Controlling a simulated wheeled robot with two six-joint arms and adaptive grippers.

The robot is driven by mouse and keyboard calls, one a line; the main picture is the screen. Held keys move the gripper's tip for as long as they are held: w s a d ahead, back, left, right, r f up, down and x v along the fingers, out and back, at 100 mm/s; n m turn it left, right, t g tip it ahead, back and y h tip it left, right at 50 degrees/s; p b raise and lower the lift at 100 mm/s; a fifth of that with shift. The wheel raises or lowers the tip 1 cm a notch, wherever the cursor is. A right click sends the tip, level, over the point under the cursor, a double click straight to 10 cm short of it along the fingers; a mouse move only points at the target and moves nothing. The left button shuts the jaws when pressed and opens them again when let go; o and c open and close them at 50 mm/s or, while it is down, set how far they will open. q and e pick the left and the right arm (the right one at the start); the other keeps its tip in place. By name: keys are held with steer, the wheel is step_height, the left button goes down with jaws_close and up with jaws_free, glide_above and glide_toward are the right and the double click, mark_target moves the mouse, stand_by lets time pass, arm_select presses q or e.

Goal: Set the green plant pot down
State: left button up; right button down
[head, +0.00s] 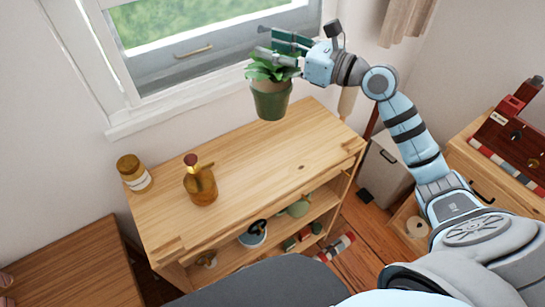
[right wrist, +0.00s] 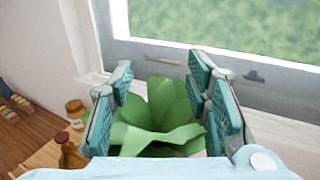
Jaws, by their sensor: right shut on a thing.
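The green plant pot (head: 271,103) with a leafy plant is up in the air above the back right part of a wooden shelf top (head: 250,160), in front of the window. My right gripper (head: 280,50) is shut on the plant pot from above, at its leaves. In the right wrist view the leaves (right wrist: 160,115) show between the teal finger pads, and the pot itself is hidden below them. The pot looks about upright. My left gripper is not in view.
An amber bottle with a dark red cap (head: 200,182) and an amber jar (head: 134,173) stand on the left part of the shelf top. Its middle and right are clear. The window sill (head: 185,103) runs behind. A side table (head: 75,270) is at lower left.

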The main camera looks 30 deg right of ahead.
steer(key=shift+w+d+r+t, duration=0.25)
steer(key=shift+w+r+t, duration=0.05)
steer(key=shift+r, duration=0.15)
steer(key=shift+w+d+h, duration=0.1)
steer(key=shift+w+h, duration=0.05)
steer(key=shift+h, duration=0.15)
step_height(320, 180, down, 20)
steer(key=b, duration=0.6)
steer(key=shift+r, duration=0.15)
steer(key=shift+b, duration=0.3)
steer(key=c, duration=1)
jaws_free()
steer(key=shift+c, duration=0.2)
steer(key=shift+o, duration=0.9)
